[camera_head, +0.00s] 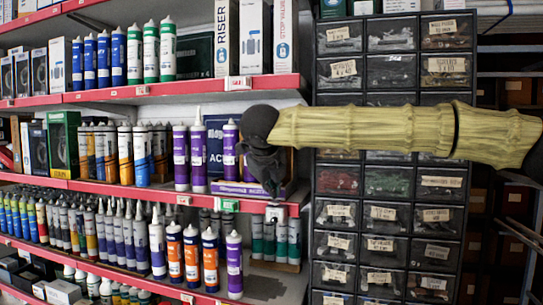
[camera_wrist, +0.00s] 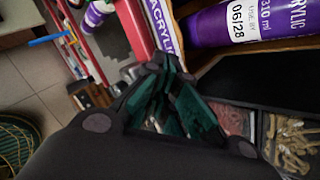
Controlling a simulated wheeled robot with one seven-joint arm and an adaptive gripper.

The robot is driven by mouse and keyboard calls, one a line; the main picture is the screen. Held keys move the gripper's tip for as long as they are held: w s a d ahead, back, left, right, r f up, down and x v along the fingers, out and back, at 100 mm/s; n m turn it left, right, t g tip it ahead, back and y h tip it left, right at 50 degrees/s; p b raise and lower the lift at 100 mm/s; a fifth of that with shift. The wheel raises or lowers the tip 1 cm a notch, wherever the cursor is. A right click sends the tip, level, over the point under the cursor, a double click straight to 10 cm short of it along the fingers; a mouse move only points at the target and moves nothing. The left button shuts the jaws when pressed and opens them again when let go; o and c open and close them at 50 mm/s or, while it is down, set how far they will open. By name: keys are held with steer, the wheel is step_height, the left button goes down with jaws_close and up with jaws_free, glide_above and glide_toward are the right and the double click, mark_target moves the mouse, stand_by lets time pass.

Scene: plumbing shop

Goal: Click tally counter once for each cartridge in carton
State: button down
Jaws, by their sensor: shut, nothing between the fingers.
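My gripper (camera_head: 272,188) is black, points down and is shut and empty, in front of the right end of the middle shelf. In the wrist view its dark fingers (camera_wrist: 166,68) come together just below the carton (camera_wrist: 163,28), whose white side reads "ACRYLIC". In that view a purple cartridge (camera_wrist: 262,22) shows over the carton's brown inner edge, its label reading 310 ml and 06/28. In the head view the purple carton (camera_head: 236,188) sits low on the shelf, partly behind my gripper. I cannot make out the tally counter. How many cartridges the carton holds is not visible.
Red-edged shelves (camera_head: 130,190) full of cartridges and boxes fill the left. Loose purple cartridges (camera_head: 198,158) stand left of the carton. A dark drawer cabinet (camera_head: 313,205) with labelled small-parts drawers stands close on the right. In the wrist view, tiled floor (camera_wrist: 30,75) shows at left.

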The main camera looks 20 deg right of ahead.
mark_target(271, 202)
steer(key=shift+f+b, duration=0.3)
steer(key=shift+f, duration=0.25)
stand_by(0.7)
steer(key=shift+r+p, duration=0.65)
steer(key=shift+r, duration=0.35)
step_height(271, 202, up, 6)
steer(key=p, duration=0.4)
stand_by(0.3)
stand_by(0.5)
